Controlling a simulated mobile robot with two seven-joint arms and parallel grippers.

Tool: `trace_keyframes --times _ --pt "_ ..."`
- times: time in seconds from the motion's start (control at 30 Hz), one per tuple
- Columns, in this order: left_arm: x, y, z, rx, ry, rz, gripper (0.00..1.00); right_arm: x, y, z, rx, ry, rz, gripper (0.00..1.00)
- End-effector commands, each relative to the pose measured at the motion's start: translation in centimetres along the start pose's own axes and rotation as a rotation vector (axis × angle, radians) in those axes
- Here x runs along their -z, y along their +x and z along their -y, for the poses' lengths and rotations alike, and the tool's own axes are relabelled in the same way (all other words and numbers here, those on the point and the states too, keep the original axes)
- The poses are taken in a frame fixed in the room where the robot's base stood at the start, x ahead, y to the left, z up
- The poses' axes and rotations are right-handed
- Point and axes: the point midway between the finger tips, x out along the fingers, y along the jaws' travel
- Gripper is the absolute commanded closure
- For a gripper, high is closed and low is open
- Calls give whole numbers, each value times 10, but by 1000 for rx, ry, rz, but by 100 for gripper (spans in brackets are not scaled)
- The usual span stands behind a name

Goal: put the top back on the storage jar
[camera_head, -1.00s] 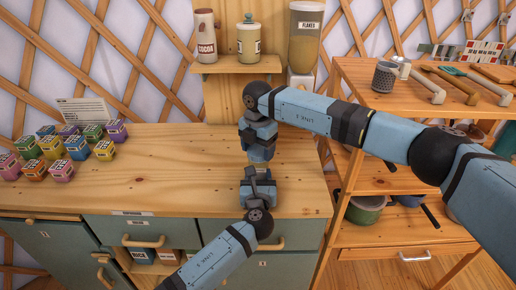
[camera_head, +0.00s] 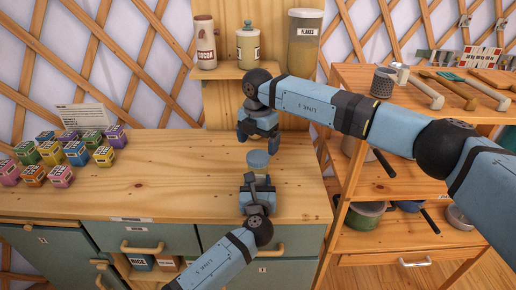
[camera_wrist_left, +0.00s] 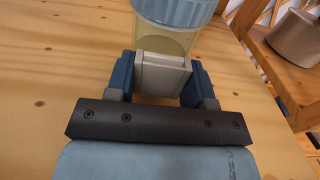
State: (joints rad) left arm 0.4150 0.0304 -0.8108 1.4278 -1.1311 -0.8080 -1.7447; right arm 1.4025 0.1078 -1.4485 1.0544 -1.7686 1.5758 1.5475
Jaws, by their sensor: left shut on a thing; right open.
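The storage jar (camera_wrist_left: 165,40) is a clear jar with pale yellow contents, upright on the wooden counter. Its blue ribbed top (camera_head: 258,159) sits on the mouth; it also shows at the upper edge of the left wrist view (camera_wrist_left: 180,10). I cannot tell whether it is fully seated. My left gripper (camera_head: 257,180) is shut on the jar's body from the front; its blue fingers show on both sides in the left wrist view (camera_wrist_left: 158,80). My right gripper (camera_head: 258,139) is open and empty, pointing down just above and behind the top, apart from it.
Several coloured boxes (camera_head: 76,153) stand at the left of the counter. Canisters (camera_head: 248,46) stand on a shelf behind my right gripper. A wooden rack (camera_head: 440,112) with tools and pots is at the right. The counter's middle is clear.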

Motion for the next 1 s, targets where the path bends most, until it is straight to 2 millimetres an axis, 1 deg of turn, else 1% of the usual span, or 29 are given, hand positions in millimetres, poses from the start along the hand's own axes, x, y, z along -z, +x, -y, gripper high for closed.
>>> trace_keyframes --times 0.17,0.2,0.27,0.37,0.43,0.57,1.0 --pt "2 -1 1 2 0 -3 100 0 0 0 1 0 0 6" --pt "2 -1 1 2 0 -3 100 0 0 0 0 0 0 10" --pt "2 -1 1 2 0 -3 100 0 0 0 0 -7 0 10" --pt "2 -1 1 2 0 -3 100 0 0 0 0 -58 -1 10" --pt "2 -1 1 2 0 -3 100 0 -2 0 0 -135 -1 10" --pt "2 -1 1 2 0 -3 100 1 -6 -1 -1 -365 0 10" --pt "2 -1 1 2 0 -3 100 1 -22 -1 -1 -1314 1 10"
